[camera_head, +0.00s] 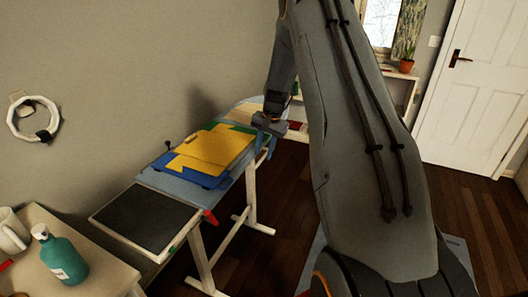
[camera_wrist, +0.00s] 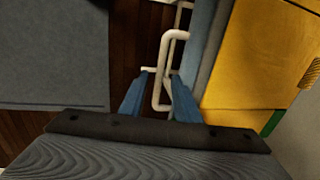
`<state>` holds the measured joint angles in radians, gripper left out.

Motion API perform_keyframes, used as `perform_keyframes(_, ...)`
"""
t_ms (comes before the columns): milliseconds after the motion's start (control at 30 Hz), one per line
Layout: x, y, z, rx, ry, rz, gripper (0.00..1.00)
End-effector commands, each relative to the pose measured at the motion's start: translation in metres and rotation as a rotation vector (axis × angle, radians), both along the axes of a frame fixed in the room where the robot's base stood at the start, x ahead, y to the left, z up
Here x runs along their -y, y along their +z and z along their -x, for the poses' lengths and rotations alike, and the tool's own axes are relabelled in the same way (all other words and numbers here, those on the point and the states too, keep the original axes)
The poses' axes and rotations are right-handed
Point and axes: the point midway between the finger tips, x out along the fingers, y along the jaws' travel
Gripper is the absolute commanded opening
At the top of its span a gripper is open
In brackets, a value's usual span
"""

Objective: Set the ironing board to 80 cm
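The ironing board (camera_head: 160,183) runs away from me along the wall in the head view, with a pale blue cover, white legs and a dark panel (camera_head: 146,219) at its near end. My gripper (camera_head: 267,142) is at the board's right edge. In the wrist view my gripper (camera_wrist: 161,76) has its blue fingers apart, with a white bent rod loop (camera_wrist: 157,92) between them. I cannot tell whether they touch it. I see no height marking.
A side table (camera_head: 88,247) at lower left holds a green bottle (camera_head: 61,258) and a white mug (camera_head: 11,232). A white ring (camera_head: 33,118) hangs on the wall. Dark wood floor (camera_head: 280,205) is free right of the board. A white door (camera_head: 475,90) stands at the far right.

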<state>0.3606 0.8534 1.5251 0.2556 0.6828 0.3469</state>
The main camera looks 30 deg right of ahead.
Motion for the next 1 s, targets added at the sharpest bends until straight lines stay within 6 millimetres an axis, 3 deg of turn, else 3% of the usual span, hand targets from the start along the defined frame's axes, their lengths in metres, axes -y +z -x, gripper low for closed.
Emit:
perform_keyframes(167, -0.002, -0.013, -0.002, 0.000, 0.000, 0.000, 0.29)
perform_keyframes(467, -0.002, -0.015, -0.002, 0.002, 0.001, 0.000, 0.29)
perform_keyframes(633, -0.002, -0.015, -0.002, 0.001, 0.001, 0.001, 0.01)
perform_keyframes(1000, -0.002, -0.024, -0.002, 0.000, 0.001, -0.001, 0.00)
